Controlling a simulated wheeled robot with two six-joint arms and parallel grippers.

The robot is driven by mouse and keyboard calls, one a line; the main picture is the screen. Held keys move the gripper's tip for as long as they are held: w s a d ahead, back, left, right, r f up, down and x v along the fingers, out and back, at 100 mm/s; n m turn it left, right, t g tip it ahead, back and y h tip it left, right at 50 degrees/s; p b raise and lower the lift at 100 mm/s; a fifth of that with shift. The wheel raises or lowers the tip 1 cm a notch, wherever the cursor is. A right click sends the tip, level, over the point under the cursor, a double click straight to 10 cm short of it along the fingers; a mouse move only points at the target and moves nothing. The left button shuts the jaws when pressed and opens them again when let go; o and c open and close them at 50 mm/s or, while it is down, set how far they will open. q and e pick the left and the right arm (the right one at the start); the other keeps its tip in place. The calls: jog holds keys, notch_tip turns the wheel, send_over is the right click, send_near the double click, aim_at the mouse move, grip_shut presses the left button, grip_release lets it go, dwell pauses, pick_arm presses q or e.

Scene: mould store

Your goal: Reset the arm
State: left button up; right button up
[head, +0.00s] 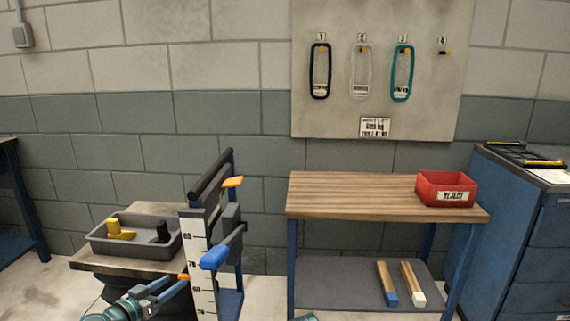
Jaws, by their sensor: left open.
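My left gripper (184,284) comes in at the bottom left, open, with nothing seen between its fingers. It is low in front of the small bench and left of the lower part of an upright stand (201,269) with a white marked scale. The stand has a slanted black bar (211,173) on top, an orange tab (232,182) and a dark arm ending in a blue handle (215,258). The handle is right of and above my gripper, apart from it.
A small bench (140,210) bears a grey tray (134,252) with yellow and black pieces. A wooden-topped table (350,194) holds a red bin (446,190); two wood-coloured bars lie on its lower shelf. A blue cabinet (510,240) stands at right. Loops hang on a wall board (376,115).

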pick_arm(q)
jog(key=s+d+f+m+g, duration=0.1)
jog(key=s+d+f+g, duration=0.2)
jog(key=d, duration=0.4)
jog(key=s+d+f+m+g+h, duration=0.1)
jog(key=d+f+g, duration=0.2)
jog(key=d+f, duration=0.25)
jog(key=s+d+f+g, duration=0.3)
jog(key=d+g, duration=0.1)
jog(key=d, duration=0.4)
jog(key=s+d+f+n+g+y, duration=0.1)
jog(key=s+d+f+g+y, duration=0.15)
jog(key=s+y, duration=0.2)
jog(key=s+d+f+g+y, duration=0.2)
jog(key=s+f+y, duration=0.15)
jog(key=s, duration=0.25)
notch_tip(320, 180, up, 34)
jog(key=p, duration=3.3)
jog(key=shift+s+a, duration=0.2)
